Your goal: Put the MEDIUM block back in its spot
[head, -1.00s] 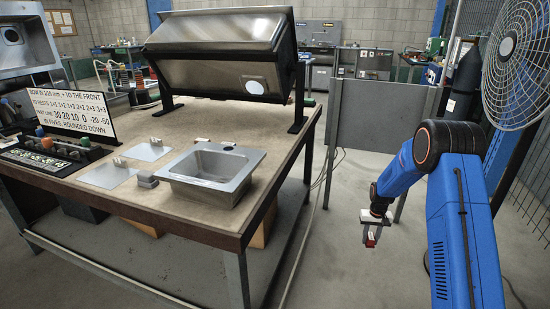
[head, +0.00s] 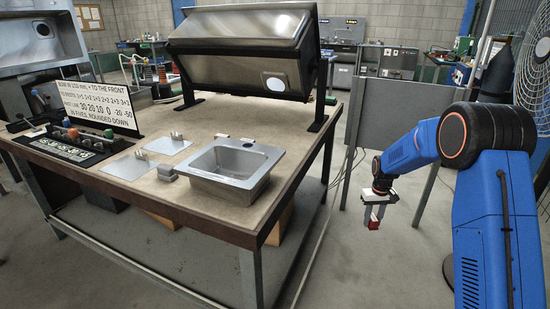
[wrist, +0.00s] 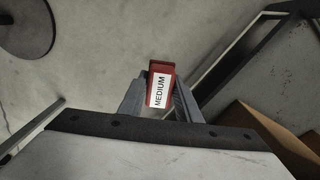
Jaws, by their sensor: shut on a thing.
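The MEDIUM block is a red block with a white label (wrist: 158,90) reading MEDIUM in the wrist view. My gripper (wrist: 160,103) is shut on it, one finger on each side. In the head view my gripper (head: 373,216) hangs over open floor to the right of the workbench, with the red block (head: 374,223) at its tips, clear of the bench. A black board (head: 60,146) with several coloured knob-like pieces lies at the bench's left end. I cannot tell which place there or elsewhere is the block's spot.
The workbench (head: 140,190) carries a sink (head: 235,168), two metal plates (head: 127,166), a small grey block (head: 167,173), a printed sign (head: 102,106) and a large tilted steel basin (head: 250,50). A grey panel (head: 385,115) stands behind my arm. A fan (head: 537,80) is at right.

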